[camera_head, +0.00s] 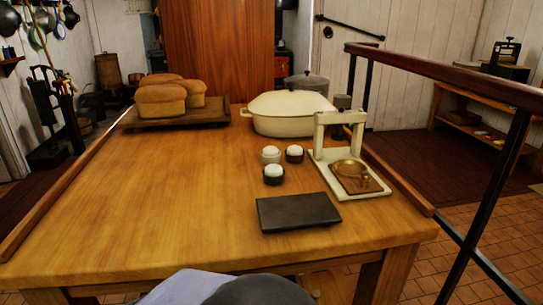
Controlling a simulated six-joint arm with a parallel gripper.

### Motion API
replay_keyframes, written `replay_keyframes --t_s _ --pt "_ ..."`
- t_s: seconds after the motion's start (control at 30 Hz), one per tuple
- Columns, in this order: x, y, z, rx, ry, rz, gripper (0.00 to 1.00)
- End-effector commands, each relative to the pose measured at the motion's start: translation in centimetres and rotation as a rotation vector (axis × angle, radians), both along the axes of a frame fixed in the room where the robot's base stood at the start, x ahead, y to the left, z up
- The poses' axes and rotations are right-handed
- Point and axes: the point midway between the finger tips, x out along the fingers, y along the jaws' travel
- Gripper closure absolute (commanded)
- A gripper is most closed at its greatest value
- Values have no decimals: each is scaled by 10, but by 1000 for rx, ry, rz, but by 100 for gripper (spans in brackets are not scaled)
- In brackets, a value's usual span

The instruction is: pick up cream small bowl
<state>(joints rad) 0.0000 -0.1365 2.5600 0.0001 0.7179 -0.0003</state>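The cream small bowl (270,158) stands upright on the wooden table, right of the middle, with a white rounded content rising above its rim. A dark brown small bowl (294,157) stands just to its right, and a black small bowl (273,179) stands just in front of it. Both also hold white rounded contents. Grey and pale lavender rounded parts at the bottom edge look like my own body. My gripper is not in view.
A dark flat slab (298,212) lies in front of the bowls. A cream stand with a brass pan (350,172) is to their right. A large cream lidded pot (290,124) is behind. Loaves (161,101) sit on a board (178,119). The table's left half (150,185) is clear.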

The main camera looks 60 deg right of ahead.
Motion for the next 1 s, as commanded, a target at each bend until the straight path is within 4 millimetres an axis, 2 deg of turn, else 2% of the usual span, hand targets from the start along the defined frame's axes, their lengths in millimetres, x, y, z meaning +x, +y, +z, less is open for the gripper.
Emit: replay_keyframes --t_s 0.47,0.57,0.87,1.0 --pt "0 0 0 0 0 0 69" --pt "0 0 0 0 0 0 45" --pt "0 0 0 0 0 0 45" --pt "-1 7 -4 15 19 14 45"
